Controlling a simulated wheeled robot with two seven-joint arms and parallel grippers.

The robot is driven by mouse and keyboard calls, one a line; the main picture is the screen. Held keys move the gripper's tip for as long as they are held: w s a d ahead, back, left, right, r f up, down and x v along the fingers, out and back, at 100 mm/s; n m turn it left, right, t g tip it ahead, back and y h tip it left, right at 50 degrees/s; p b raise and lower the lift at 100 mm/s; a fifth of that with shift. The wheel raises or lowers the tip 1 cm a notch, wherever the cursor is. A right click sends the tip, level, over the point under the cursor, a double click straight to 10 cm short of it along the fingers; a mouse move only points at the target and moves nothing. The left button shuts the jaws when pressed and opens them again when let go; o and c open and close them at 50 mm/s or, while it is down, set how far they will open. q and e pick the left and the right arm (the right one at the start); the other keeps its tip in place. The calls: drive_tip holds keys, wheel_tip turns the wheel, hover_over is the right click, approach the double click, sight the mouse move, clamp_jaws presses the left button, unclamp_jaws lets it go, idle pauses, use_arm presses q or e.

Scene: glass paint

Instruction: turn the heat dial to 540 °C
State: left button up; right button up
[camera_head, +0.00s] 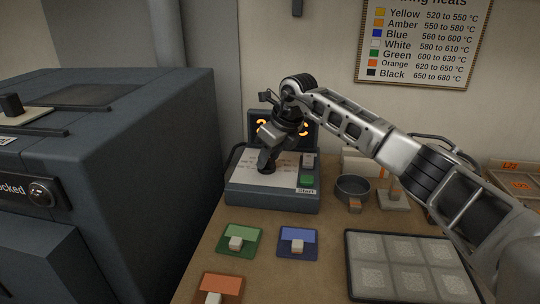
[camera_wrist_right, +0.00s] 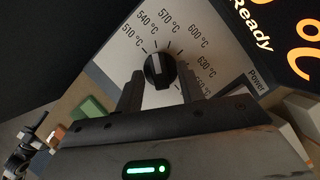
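The heat dial (camera_wrist_right: 160,71) is a black round knob with a pale mark, on a light panel printed with temperatures from 510 °C up past 630 °C. The 540 °C label (camera_wrist_right: 148,38) is at its upper left. I cannot tell exactly which label the pale mark points at. My right gripper (camera_wrist_right: 160,92) is open, with one finger on each side of the dial; contact is not clear.
A display with orange digits and "Ready" (camera_wrist_right: 250,25) stands behind the dial. A green Start button (camera_head: 307,181) is on the box's right. A dark furnace (camera_head: 150,150) fills the left.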

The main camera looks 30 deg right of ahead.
drive_tip(key=b+v, duration=0.1)
drive_tip(key=v, duration=1.5)
drive_tip(key=shift+f, duration=0.1)
